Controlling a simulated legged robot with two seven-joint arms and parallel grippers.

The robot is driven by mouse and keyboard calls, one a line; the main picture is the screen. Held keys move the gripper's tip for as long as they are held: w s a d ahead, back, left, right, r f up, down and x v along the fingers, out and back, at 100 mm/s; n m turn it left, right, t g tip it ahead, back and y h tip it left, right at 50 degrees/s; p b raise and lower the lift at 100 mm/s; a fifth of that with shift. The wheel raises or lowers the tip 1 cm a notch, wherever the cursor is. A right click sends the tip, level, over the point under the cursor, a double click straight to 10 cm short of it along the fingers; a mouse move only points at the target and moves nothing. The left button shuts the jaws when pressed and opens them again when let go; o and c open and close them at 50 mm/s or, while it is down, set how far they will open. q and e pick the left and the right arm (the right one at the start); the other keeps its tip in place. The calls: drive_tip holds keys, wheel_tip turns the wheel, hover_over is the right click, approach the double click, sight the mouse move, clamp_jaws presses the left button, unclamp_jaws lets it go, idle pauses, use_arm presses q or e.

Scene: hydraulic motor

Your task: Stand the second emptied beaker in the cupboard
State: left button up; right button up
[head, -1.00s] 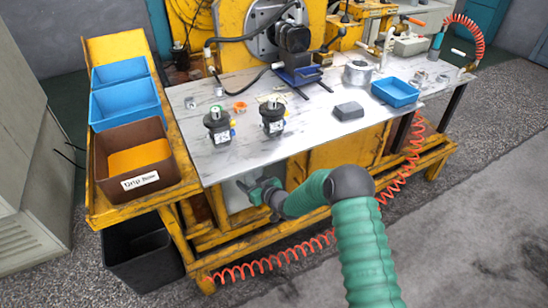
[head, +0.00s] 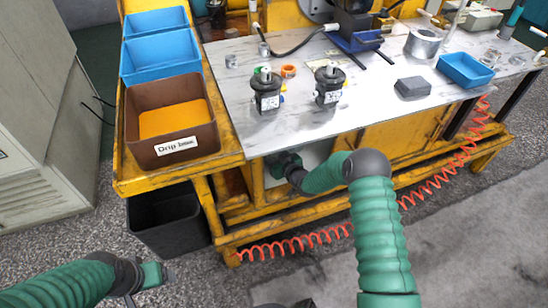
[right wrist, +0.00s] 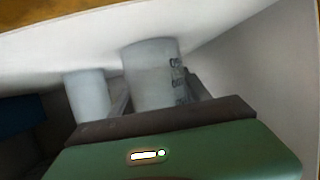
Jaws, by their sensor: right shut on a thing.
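My right arm reaches under the tabletop into the cupboard (head: 311,157), and its gripper (head: 287,164) is mostly hidden there. In the right wrist view, the right gripper (right wrist: 160,98) is shut on a pale, cloudy beaker (right wrist: 152,66) with dark markings on its side. A second pale beaker (right wrist: 88,96) is just left of it, apart from it, inside the white-walled cupboard (right wrist: 265,80). Whether the held beaker's base touches the cupboard floor cannot be told. My left gripper (head: 150,281) is at the lower left in the head view, away from the bench; its jaw opening is unclear.
The steel tabletop (head: 225,100) overhangs the cupboard. Two black motors (head: 266,92), a grey block (head: 412,87) and a blue tray (head: 465,70) are on it. The brown drip box (head: 205,137) and blue bins (head: 160,55) stand left. A red coiled hose (head: 300,245) runs along the base.

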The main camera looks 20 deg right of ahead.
drive_tip(key=shift+d, duration=0.1)
drive_tip(key=shift+f, duration=0.1)
drive_tip(key=o, duration=1.4)
drive_tip(key=shift+o, duration=0.2)
